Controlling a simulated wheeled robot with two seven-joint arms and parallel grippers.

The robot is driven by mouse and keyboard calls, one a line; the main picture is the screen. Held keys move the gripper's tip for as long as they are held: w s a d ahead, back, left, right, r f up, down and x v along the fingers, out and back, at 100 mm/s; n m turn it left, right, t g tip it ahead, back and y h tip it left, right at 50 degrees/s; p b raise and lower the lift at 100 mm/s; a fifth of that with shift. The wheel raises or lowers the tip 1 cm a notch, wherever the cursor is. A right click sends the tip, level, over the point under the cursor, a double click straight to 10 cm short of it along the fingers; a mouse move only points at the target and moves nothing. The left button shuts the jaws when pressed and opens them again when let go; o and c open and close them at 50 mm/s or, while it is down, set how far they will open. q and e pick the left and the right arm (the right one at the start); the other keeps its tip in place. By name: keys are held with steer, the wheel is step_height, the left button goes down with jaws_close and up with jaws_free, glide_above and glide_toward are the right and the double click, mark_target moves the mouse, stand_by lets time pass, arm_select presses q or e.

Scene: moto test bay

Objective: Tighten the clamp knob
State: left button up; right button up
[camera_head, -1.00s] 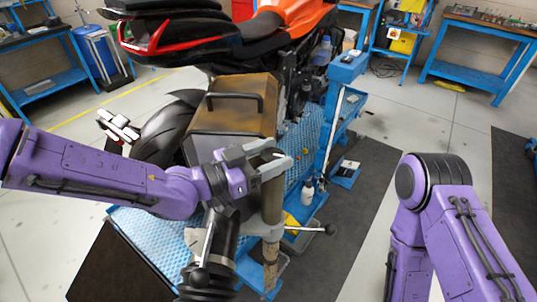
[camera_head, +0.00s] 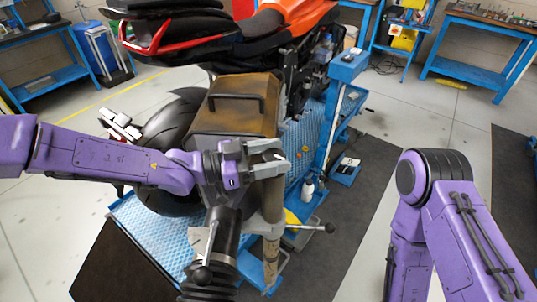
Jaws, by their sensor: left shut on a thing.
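My left gripper (camera_head: 268,163) is at the top of the upright post (camera_head: 271,205), in front of the brown box. Its grey fingers are shut around a small dark part there, which looks like the clamp knob (camera_head: 267,156). The fingers hide most of this part, so its shape and seating cannot be told. Lower on the post is a grey clamp collar (camera_head: 265,228), with a rod ending in a dark ball (camera_head: 330,228) to the right. My right arm comes in at the right; its gripper is out of view.
A black ribbed hose (camera_head: 222,235) stands left of the post. The brown box (camera_head: 238,105) and the motorcycle (camera_head: 255,30) are behind, on a blue stand (camera_head: 160,235). A blue column (camera_head: 335,110) rises to the right. Floor between post and right arm is open.

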arm_select(q)
steer(key=o, duration=0.8)
steer(key=shift+s+d+f, duration=0.1)
steer(key=shift+s+f, duration=0.05)
steer(key=shift+f, duration=0.05)
steer(key=shift+o, duration=0.8)
steer(key=shift+w+d, duration=0.2)
steer(key=shift+d, duration=0.1)
steer(key=b+v, duration=0.2)
steer(key=v, duration=0.8)
steer(key=shift+a, duration=0.25)
steer(key=shift+r, duration=0.1)
